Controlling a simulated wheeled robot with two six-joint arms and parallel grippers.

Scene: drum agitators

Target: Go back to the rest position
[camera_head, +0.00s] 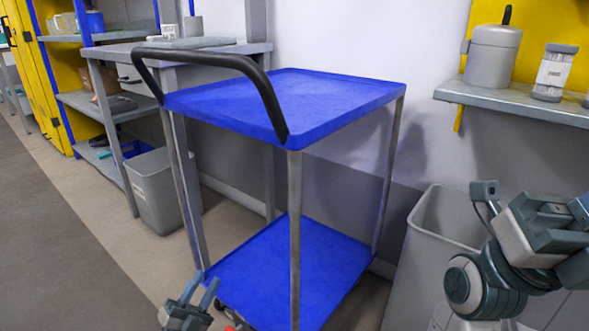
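My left gripper (201,288) shows at the bottom edge, left of centre, with its two fingers pointing up and spread apart. It is open with nothing between the fingers. It appears in front of the lower left corner of the blue cart (310,95). My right arm comes in at the right edge, and its wrist and gripper end (545,228) show in front of a grey bin. I cannot make out its fingertips, so whether it is open or shut is unclear.
The cart's two blue shelves are empty, with a black handle (222,62) at the left. A grey bin (440,220) stands right of it. A wall shelf (515,105) holds a canister (493,55) and a jar (553,72). Another bin (160,190) stands left; floor there is clear.

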